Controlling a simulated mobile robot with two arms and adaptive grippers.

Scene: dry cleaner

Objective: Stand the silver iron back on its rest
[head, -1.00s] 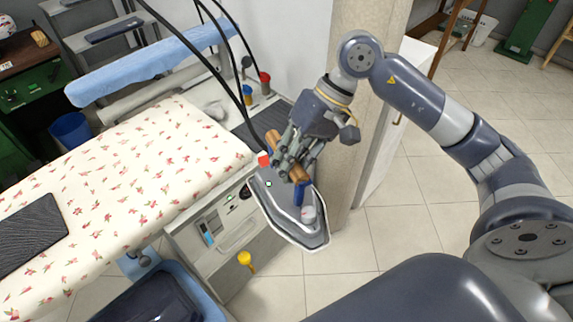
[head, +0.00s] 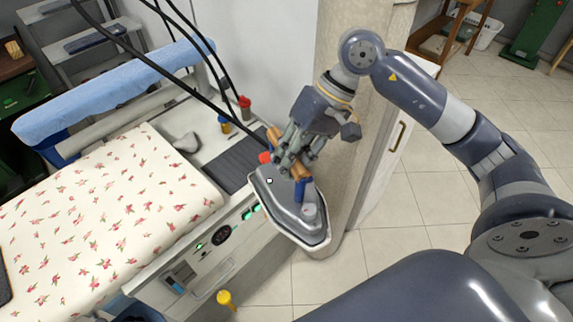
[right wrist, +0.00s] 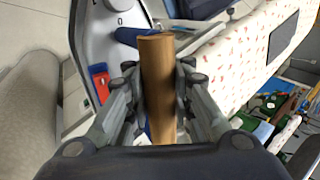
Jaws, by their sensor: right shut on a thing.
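The silver iron (head: 285,207) hangs in the air by the right end of the ironing table, its flat body tilted. My right gripper (head: 293,152) is shut on its brown wooden handle, which also shows between the fingers in the right wrist view (right wrist: 157,85). The iron has a red part and a blue part near the handle. A dark ribbed pad (head: 232,166), which looks like the rest, lies on the table end to the left of the iron; nothing stands on it. My left gripper is not in view.
The flowered ironing board (head: 105,215) fills the left. Red (head: 245,107) and yellow-blue (head: 225,124) bottles stand behind the pad. Black hoses hang above it. A beige pillar (head: 345,120) stands close behind my gripper. A yellow knob (head: 225,298) sticks out below.

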